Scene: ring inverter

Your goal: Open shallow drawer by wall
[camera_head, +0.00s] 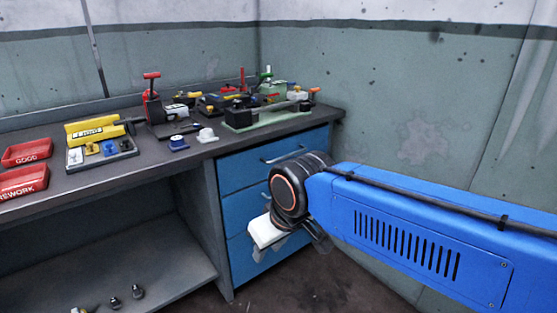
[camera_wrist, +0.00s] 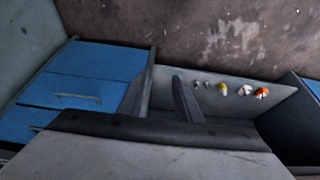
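The desk's drawer unit has stacked blue fronts in the head view. The top drawer (camera_head: 240,172) is shut, with a silver bar handle (camera_head: 285,155). The second drawer (camera_head: 238,206) is also shut, its handle partly behind my wrist. The lower front (camera_head: 243,262) is partly covered by my gripper. Blue fronts also show at the left of the wrist view (camera_wrist: 98,60), with one handle (camera_wrist: 78,97). My gripper (camera_wrist: 162,98) is open and empty, with a gap between its fingers. It is in front of the unit, apart from the handles; its fingertips are unclear in the head view.
The desk top holds red bins (camera_head: 27,151), a yellow labelled block (camera_head: 93,131) and a green fixture (camera_head: 268,118). An open lower shelf (camera_head: 150,262) carries several small parts. A wall (camera_head: 410,130) stands close to the drawers' right. Floor is clear in front.

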